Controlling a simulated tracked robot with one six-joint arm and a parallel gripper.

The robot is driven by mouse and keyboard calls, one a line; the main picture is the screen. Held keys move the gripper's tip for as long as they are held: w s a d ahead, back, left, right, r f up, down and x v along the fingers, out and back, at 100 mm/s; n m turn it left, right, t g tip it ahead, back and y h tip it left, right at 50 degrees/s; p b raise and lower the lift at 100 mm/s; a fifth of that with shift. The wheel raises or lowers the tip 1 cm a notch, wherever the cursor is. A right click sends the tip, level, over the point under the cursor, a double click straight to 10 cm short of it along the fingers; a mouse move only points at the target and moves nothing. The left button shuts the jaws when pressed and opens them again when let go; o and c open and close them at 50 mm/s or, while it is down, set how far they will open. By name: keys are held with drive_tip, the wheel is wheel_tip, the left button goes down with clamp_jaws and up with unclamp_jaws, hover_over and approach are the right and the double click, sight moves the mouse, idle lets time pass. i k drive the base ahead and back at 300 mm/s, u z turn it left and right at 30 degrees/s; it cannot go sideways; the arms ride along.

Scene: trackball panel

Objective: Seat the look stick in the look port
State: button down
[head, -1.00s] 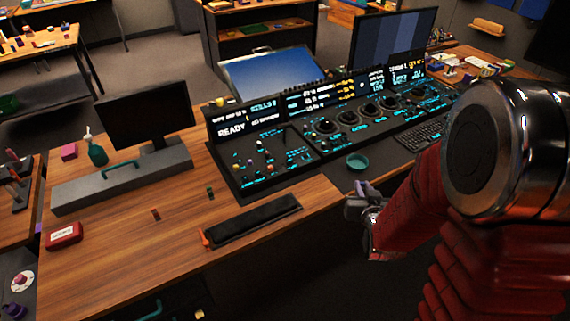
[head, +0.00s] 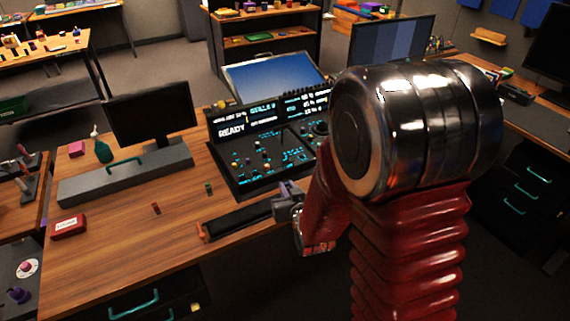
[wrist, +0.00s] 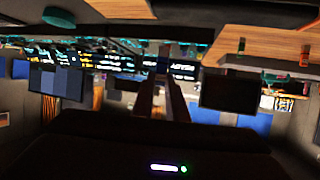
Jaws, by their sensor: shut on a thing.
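My gripper (head: 288,200) is in front of the desk console, over the right end of the black wrist rest. In the wrist view my gripper (wrist: 160,72) has its fingers close together on a small dark thing at the tips. I take this to be the look stick, but it is too small and dark to make out. The console panel (head: 262,160) stands on the desk beyond my gripper, with a "READY" screen, small knobs and lit cyan labels. I cannot pick out the look port among its fittings.
A small red stick (head: 156,208) and a small green stick (head: 208,189) stand on the wooden desk. The black wrist rest (head: 238,219) lies before the console. A red box (head: 69,227), a grey block with a teal handle (head: 125,177) and a monitor (head: 150,112) are to the left.

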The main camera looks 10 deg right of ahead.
sight(301, 162)
drive_tip(key=u, duration=0.5)
drive_tip(key=i, duration=1)
